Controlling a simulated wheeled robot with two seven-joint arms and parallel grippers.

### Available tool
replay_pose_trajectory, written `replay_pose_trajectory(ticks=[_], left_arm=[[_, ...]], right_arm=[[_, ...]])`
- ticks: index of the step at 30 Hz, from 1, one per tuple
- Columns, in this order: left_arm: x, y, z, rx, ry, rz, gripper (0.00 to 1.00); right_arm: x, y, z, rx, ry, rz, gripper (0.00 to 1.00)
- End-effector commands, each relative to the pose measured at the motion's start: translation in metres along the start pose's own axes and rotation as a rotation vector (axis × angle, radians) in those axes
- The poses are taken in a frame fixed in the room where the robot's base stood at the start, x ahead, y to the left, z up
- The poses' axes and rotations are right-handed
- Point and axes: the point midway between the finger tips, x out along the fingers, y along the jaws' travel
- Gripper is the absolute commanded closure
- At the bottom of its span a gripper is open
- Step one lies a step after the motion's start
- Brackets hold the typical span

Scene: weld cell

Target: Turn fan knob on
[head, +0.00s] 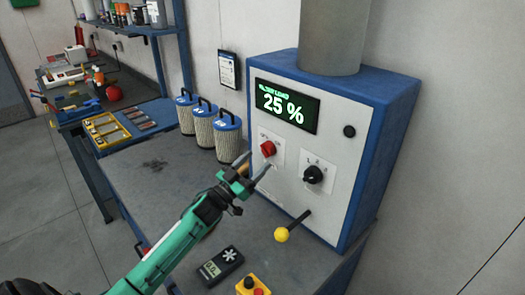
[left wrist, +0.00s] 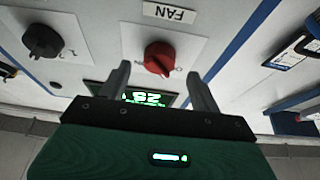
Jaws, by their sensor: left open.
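The fan knob is red (head: 268,149) and sits on a white plate on the front of the blue and white control box (head: 330,205). In the left wrist view the red knob (left wrist: 159,58) shows beside a label reading FAN (left wrist: 168,13). My left gripper (head: 256,167) is open just in front of and below the knob. In the left wrist view its two fingers (left wrist: 158,88) stand apart, with the knob between and beyond them. I cannot tell whether they touch it. My right gripper is not in view.
A black knob (head: 313,174) and a yellow-tipped lever (head: 282,234) are right of the red knob. The display (head: 286,107) reads 25 %. Several filter canisters (head: 228,134) stand left of the box. A meter (head: 220,266) and a yellow button box (head: 251,286) lie on the bench (head: 150,165).

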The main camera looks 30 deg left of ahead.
Motion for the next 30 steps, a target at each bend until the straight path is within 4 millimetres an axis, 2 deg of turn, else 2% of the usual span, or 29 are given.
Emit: replay_pose_trajectory(ticks=[3, 9, 20, 27, 30], left_arm=[[0.020, 0.001, -0.003, -0.001, 0.001, 0.000, 0.36], [0.036, 0.000, -0.001, -0.001, 0.000, 0.000, 0.36], [0.040, 0.001, 0.000, 0.000, -0.001, 0.001, 0.36], [0.039, 0.001, 0.000, 0.000, 0.000, 0.000, 0.80], [0.039, 0.000, 0.000, 0.000, 0.000, 0.001, 0.80]], right_arm=[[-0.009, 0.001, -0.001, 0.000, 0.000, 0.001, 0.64], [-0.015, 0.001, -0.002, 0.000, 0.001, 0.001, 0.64], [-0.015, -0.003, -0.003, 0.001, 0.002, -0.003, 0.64], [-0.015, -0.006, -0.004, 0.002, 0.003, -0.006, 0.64], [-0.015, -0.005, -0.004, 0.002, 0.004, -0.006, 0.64]])
